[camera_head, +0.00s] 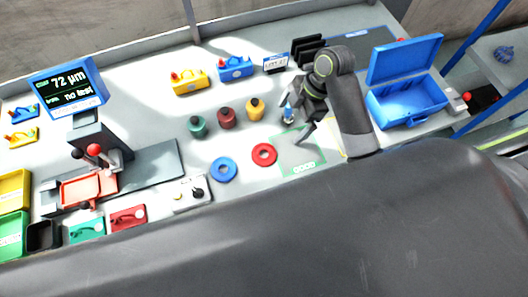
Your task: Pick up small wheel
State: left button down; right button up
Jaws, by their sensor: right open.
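No part is plainly marked as the small wheel. A red ring (264,154) and a blue ring (224,169) lie flat on the table, and both look wheel-like. My right gripper (298,119) is open above the back edge of the green-outlined "GOOD" mat (301,168), to the upper right of the red ring. A small grey-blue part (287,114) shows beside its left finger; I cannot tell what it is or whether the finger touches it. My left gripper is out of view.
Green (197,126), red (227,117) and yellow (255,108) knob-like parts stand left of the gripper. An open blue case (408,103) is at right. A gauge with a screen (68,86) stands at left. Bare table lies left of the knobs.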

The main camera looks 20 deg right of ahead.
jog(key=b, duration=0.8)
send_near(263, 156)
jog(key=shift+f, duration=0.35)
jog(key=shift+a+f, duration=0.1)
jog(key=shift+f, duration=0.1)
jog(key=shift+s+a+f, duration=0.1)
jog(key=shift+a+f, duration=0.15)
jog(key=shift+f, duration=0.15)
jog(key=shift+p+x, duration=0.3)
jog(key=shift+x, duration=1.9)
jog(key=shift+r, duration=0.1)
jog(key=c, duration=1.5)
